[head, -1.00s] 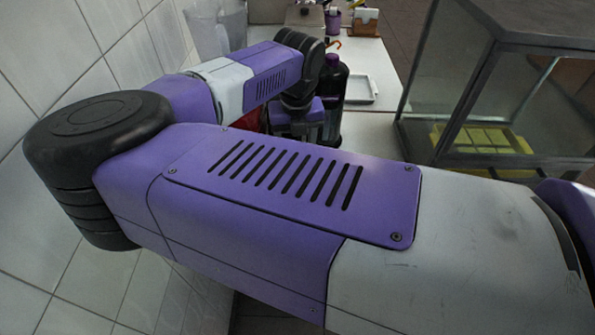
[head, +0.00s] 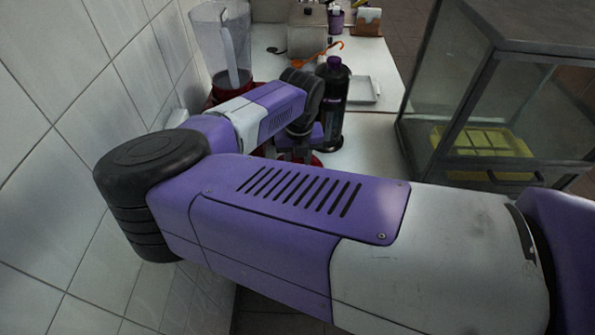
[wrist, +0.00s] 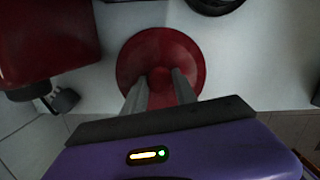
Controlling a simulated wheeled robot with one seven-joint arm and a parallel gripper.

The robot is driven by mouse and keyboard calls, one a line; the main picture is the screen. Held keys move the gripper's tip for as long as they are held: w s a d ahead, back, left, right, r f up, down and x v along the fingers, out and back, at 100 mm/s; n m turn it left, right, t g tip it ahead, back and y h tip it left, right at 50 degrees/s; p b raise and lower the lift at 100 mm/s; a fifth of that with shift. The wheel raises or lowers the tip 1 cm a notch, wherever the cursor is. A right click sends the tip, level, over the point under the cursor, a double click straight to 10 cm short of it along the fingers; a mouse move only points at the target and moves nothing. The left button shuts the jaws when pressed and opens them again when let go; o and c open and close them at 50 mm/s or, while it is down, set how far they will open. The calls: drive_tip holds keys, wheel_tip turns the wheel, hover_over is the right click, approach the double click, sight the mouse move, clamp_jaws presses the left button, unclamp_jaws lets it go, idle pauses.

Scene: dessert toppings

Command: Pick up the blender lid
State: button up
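The blender lid is a round red disc with a small knob in its middle; it lies on the white counter in the wrist view (wrist: 190,52). In the head view only a bit of its red edge (head: 317,160) shows below my gripper. My gripper (wrist: 160,82) is over the near half of the lid, its two grey fingers apart, one on each side of the knob. I cannot tell whether they touch it. The blender (head: 222,45) has a clear jug and a red base, and stands by the tiled wall behind my arm.
A dark bottle with a purple cap (head: 333,105) stands close to the right of my gripper. A white tray (head: 364,90), an orange utensil (head: 325,50) and a dark box (head: 307,30) are farther back. A glass case (head: 490,100) stands at the right.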

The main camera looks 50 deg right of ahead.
clamp_jaws()
